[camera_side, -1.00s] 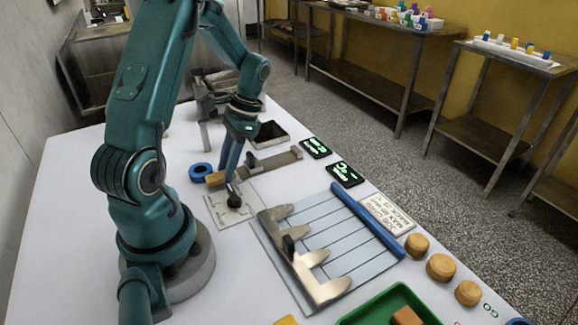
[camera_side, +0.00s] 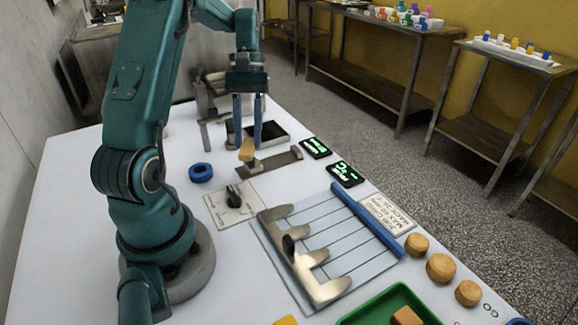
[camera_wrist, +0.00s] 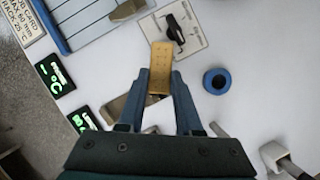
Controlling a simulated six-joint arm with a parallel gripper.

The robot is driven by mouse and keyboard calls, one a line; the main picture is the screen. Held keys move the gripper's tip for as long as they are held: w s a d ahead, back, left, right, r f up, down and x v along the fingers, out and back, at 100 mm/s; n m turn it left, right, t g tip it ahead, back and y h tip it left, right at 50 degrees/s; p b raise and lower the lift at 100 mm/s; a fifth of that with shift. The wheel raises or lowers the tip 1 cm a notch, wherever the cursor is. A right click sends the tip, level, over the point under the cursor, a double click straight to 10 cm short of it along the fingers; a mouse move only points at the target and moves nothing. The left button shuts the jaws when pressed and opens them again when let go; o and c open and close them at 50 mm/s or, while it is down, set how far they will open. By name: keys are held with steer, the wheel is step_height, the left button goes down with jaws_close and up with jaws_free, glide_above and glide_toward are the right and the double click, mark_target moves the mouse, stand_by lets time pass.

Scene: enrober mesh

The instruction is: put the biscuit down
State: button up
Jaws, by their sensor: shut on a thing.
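My gripper (camera_side: 247,142) is shut on a tan rectangular biscuit (camera_side: 246,152), its blue fingers pointing down. In the side view the biscuit appears over the near end of a flat metal strip (camera_side: 281,160); I cannot tell whether it touches. In the wrist view the biscuit (camera_wrist: 160,58) sits between the fingertips (camera_wrist: 160,78) and sticks out past them. It overlaps the edge of the white plate with a black knob (camera_wrist: 175,28) in that view. The strip (camera_wrist: 120,110) is partly hidden behind the fingers.
A blue ring (camera_side: 201,173) and the knob plate (camera_side: 219,211) lie nearby. A dark shallow tray (camera_side: 277,142) is behind. Two green-lit displays (camera_side: 345,175) stand right of the strip. A wire rack with a metal comb (camera_side: 310,278), round biscuits (camera_side: 440,267) and a green tray (camera_side: 362,318) are in front.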

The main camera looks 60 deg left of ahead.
mark_target(276, 161)
steer(key=w+n+t+y, duration=0.1)
steer(key=n+t, duration=0.1)
steer(key=n, duration=0.6)
steer(key=w+a+f+n+t+y, duration=0.1)
steer(key=w+n+t, duration=0.1)
steer(key=n, duration=0.6)
steer(key=w+a+f+n+t+y, duration=0.1)
steer(key=w+n+t+y, duration=0.1)
steer(key=n, duration=0.6)
steer(key=shift+w+t, duration=0.25)
steer(key=shift+t, duration=0.15)
steer(key=shift+w+f, duration=0.15)
steer(key=shift+f, duration=2.55)
steer(key=shift+f, duration=0.15)
